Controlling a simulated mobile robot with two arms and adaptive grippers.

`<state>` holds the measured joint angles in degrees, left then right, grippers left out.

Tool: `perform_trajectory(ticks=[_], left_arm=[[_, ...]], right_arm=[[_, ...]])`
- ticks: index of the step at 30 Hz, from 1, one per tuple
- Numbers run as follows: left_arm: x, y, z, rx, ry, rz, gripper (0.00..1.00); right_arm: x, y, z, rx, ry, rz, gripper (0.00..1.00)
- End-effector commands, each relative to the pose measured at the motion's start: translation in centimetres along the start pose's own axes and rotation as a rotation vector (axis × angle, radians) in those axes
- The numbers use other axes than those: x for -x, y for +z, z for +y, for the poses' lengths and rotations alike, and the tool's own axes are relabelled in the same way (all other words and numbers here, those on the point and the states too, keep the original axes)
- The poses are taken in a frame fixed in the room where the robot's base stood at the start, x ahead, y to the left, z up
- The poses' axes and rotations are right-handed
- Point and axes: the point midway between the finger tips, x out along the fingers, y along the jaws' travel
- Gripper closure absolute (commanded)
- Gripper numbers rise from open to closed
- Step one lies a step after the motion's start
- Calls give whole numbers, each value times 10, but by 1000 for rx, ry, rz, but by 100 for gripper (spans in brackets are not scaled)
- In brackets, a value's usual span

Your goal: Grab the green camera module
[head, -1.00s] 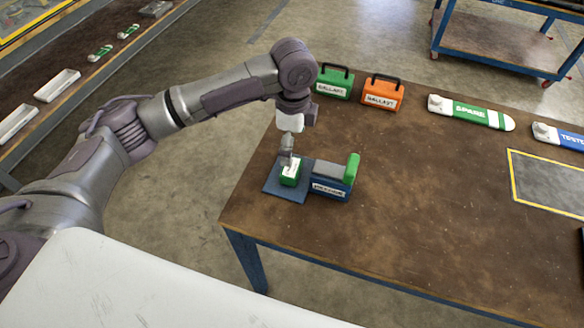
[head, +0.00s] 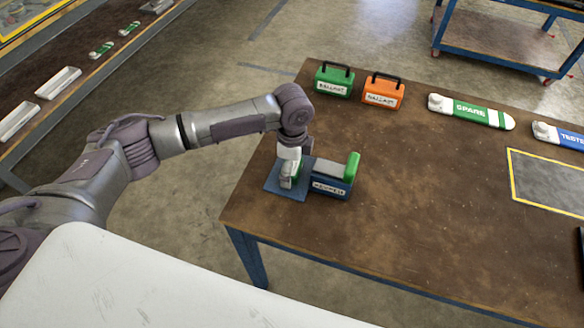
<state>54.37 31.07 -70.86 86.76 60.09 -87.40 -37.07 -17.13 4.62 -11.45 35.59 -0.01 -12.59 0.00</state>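A small green block with a white top, which looks like the green camera module (head: 300,167), sits on a blue mat (head: 273,183) near the table's left edge. My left gripper (head: 287,182) is down at the block from above and covers most of it. Only a sliver of green shows beside the fingers. Whether the fingers are closed on it cannot be made out. My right gripper is not in view.
A blue and grey labelled device (head: 330,182) with a green upright end (head: 351,168) stands just right of the mat. Green (head: 334,83) and orange (head: 382,93) ballast cases and a green-white spare arm (head: 470,111) lie at the back. The table's middle is clear.

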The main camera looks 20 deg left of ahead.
Motion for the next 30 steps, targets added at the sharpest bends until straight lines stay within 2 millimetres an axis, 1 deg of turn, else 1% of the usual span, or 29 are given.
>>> perform_trajectory(ticks=[1, 2, 3, 5, 12, 18, 21, 23, 30], left_arm=[[0, 0, 0, 0, 0, 0, 3], [0, 0, 0, 0, 0, 0, 8], [0, 0, 0, 0, 0, 0, 15], [0, 0, 0, 0, 0, 0, 25], [0, 0, 0, 0, 0, 1, 65], [1, 0, 0, -1, 0, 1, 65], [7, -1, 0, -1, -1, 2, 65], [15, -1, -1, -2, -2, 3, 65], [63, 0, -2, 0, -4, 2, 65]], right_arm=[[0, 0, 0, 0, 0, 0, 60], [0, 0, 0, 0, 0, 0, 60], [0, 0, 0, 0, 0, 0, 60], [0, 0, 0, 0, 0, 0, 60], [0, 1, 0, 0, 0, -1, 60], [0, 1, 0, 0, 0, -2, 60], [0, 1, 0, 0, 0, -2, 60], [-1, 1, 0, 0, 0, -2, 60], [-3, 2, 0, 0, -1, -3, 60]])
